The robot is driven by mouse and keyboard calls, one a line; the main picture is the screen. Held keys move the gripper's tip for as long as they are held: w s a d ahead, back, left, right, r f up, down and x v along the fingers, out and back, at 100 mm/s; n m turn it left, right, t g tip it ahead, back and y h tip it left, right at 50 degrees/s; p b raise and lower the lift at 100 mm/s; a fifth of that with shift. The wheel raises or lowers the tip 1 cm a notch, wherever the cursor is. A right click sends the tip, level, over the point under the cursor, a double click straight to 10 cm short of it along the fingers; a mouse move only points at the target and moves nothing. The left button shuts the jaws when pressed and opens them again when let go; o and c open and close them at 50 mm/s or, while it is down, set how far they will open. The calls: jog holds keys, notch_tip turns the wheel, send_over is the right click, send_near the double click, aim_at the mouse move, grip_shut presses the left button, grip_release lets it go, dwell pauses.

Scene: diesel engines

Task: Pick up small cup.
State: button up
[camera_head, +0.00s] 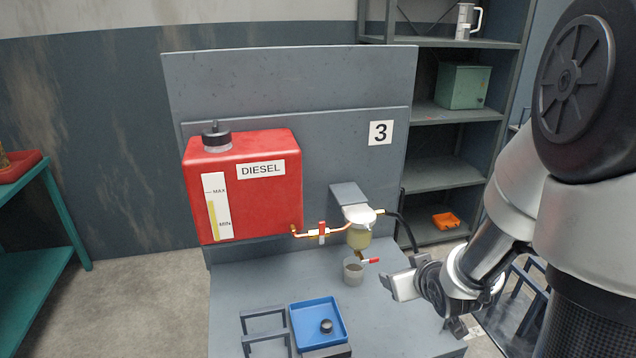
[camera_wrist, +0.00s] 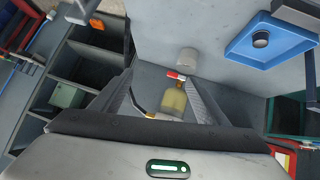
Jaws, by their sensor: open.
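The small cup (camera_head: 353,275) is a pale grey, translucent cup standing upright on the grey bench top, just below the fuel filter's drain. It also shows in the wrist view (camera_wrist: 187,61), beyond the fingers. My gripper (camera_head: 390,283) is to the right of the cup in the head view, apart from it. In the wrist view my gripper (camera_wrist: 160,82) has its two fingers spread with nothing held between them. Its fingertips are small and hard to make out in the head view.
The fuel filter (camera_head: 359,238) with a yellowish bowl and red-handled drain (camera_head: 371,261) hangs just above the cup. A red diesel tank (camera_head: 245,195) is at left. A blue tray (camera_head: 303,325) with a dark cap (camera_head: 326,326) is in front. Bench right of the tray is clear.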

aim_at(358, 275)
jog(key=a+f+t+y, duration=0.1)
jog(key=f, duration=0.2)
jog(key=a+f+y+b, duration=0.1)
jog(key=f, duration=0.2)
jog(key=w+a+f+t+y+b, duration=0.1)
jog(key=a+f, duration=0.1)
jog(key=f, duration=0.1)
jog(key=shift+f+t, duration=0.2)
jog(key=shift+t, duration=0.1)
jog(key=shift+a+f, duration=0.1)
jog(key=shift+w+a+f+t+b, duration=0.2)
jog(key=shift+f+t+b, duration=0.1)
jog(key=shift+b, duration=0.2)
jog(key=x, duration=0.5)
jog(key=b+x, duration=0.1)
jog(key=x, duration=1)
jog(key=shift+w+a+r, duration=0.15)
jog(key=shift+w+a, duration=0.05)
jog(key=shift+w, duration=0.15)
jog(key=shift+c, duration=0.4)
jog(key=c, duration=1.2)
jog(key=shift+r, duration=0.25)
